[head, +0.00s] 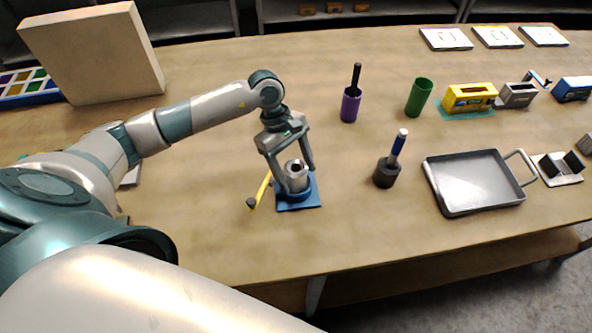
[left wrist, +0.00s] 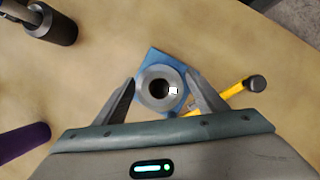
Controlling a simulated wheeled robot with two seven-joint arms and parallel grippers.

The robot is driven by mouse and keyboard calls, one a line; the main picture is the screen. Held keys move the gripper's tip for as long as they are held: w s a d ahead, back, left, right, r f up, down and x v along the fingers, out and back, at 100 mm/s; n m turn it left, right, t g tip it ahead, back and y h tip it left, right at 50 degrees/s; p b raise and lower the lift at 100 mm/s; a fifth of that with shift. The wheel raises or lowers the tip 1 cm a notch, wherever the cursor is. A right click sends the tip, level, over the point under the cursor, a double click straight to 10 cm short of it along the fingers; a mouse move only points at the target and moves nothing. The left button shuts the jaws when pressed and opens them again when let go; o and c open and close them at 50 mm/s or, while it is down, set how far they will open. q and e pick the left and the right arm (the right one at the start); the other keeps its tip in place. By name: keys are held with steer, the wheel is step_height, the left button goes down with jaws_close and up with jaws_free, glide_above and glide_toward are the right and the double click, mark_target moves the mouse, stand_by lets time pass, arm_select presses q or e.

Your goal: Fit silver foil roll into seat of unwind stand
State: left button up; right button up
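The silver foil roll (head: 296,178) is a short grey cylinder with a dark centre hole, upright at the round blue seat of the unwind stand (head: 303,203). Its ring-shaped top and a small white spot in the hole show in the left wrist view (left wrist: 148,98). The stand's square blue base (left wrist: 158,56) shows behind it there. My left gripper (head: 300,178) points down with one finger on each side of the roll, the tips appearing to touch it. How deep the roll sits in the seat is hard to tell. My right gripper is out of view.
A yellow-handled tool (head: 261,188) lies close left of the stand. A dark holder with a blue-handled tool (head: 387,172), a purple cup (head: 350,106), a green cup (head: 419,97) and a grey tray (head: 475,182) stand right. The table front is clear.

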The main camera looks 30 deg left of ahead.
arm_select(q)
steer(key=shift+r, duration=0.1)
steer(key=shift+r+p, duration=0.1)
steer(key=shift+p, duration=0.2)
steer(key=b+v, duration=0.6)
steer(key=v, duration=0.6)
stand_by(0.6)
